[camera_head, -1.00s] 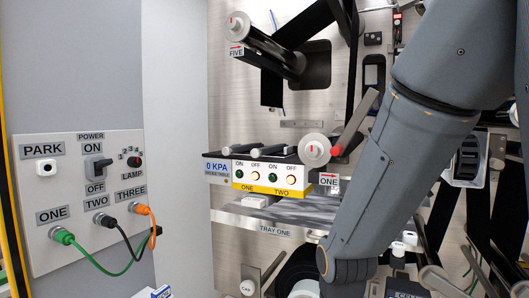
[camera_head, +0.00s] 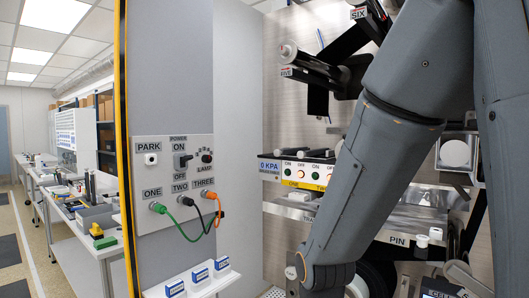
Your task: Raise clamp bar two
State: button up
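A white box (camera_head: 281,168) with ON and OFF buttons and a yellow label strip (camera_head: 297,184) stands out from the metal panel in the head view. The strip reads ONE on the left; its right part is cut off by my arm. Dark bars with pale round ends lie on top of the box, a left bar (camera_head: 288,151) and a right bar (camera_head: 316,153). They look lowered. I cannot tell for sure which is clamp bar two. My arm crosses in front of the box's right side and hides it. My gripper is not in view.
A grey wall panel (camera_head: 172,220) with switches and green, black and orange cables stands left of the metal panel (camera_head: 280,110). Small blue-and-white boxes (camera_head: 199,275) sit on a shelf below. Rollers and dark web (camera_head: 325,72) are above. Benches (camera_head: 85,235) line an aisle at far left.

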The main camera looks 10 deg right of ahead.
aim_at(300, 154)
jog(key=u, duration=1.2)
jog(key=i, duration=1.3)
jog(key=z, duration=1.2)
